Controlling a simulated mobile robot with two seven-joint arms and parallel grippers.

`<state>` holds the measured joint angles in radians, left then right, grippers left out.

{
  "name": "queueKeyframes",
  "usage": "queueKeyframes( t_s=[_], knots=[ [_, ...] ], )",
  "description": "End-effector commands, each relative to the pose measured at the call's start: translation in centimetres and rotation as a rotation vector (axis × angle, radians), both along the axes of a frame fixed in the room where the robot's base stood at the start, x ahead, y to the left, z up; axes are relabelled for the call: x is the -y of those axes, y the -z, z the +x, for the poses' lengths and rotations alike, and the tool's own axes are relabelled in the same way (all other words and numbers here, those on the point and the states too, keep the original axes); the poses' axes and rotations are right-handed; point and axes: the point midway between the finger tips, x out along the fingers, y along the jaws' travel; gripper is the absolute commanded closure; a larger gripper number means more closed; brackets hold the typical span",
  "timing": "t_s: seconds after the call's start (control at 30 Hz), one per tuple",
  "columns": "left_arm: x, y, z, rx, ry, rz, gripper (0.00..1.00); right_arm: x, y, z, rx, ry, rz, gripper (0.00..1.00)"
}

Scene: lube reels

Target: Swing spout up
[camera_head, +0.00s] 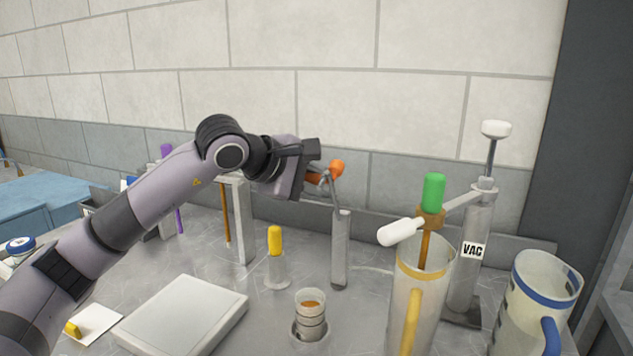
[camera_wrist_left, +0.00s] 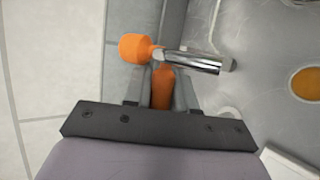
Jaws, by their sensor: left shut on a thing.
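The spout (camera_head: 334,187) is a thin metal tube with an orange round tip, at the top of a grey upright post (camera_head: 341,248). In the left wrist view the spout's shiny tube (camera_wrist_left: 192,61) runs right from an orange ball (camera_wrist_left: 137,48). My left gripper (camera_head: 316,178) is shut on an orange grip (camera_wrist_left: 162,88) beside the tube. The gripper's own body hides part of the grip in the head view. My right gripper is not in view.
A small cup (camera_head: 310,302) with amber liquid stands in front of the post. To the right stand a tall clear cylinder (camera_head: 440,262), a VAC pump (camera_head: 476,265) and a blue-banded jug (camera_head: 533,315). A flat pale plate (camera_head: 183,312) lies front left.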

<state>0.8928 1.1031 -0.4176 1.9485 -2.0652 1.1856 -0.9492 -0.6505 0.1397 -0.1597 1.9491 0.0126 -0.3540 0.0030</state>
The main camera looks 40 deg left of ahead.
Motion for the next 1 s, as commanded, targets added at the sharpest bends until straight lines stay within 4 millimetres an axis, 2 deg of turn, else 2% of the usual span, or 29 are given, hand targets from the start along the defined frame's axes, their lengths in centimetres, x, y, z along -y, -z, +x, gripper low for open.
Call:
queueKeyframes(
  t_s=[0.87,0.9,0.93,1.0],
  knots=[
    [0.58,0.58,-0.09,-0.013,0.014,-0.005,1.0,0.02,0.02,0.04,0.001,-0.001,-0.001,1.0],
    [0.58,0.59,-0.09,-0.014,0.014,-0.005,0.62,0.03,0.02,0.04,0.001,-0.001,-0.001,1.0],
    [0.57,0.6,-0.08,-0.014,0.014,-0.005,0.54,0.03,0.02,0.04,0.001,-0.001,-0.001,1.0],
    [0.57,0.62,-0.08,-0.014,0.013,-0.005,0.54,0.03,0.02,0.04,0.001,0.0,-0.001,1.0]
  ],
)
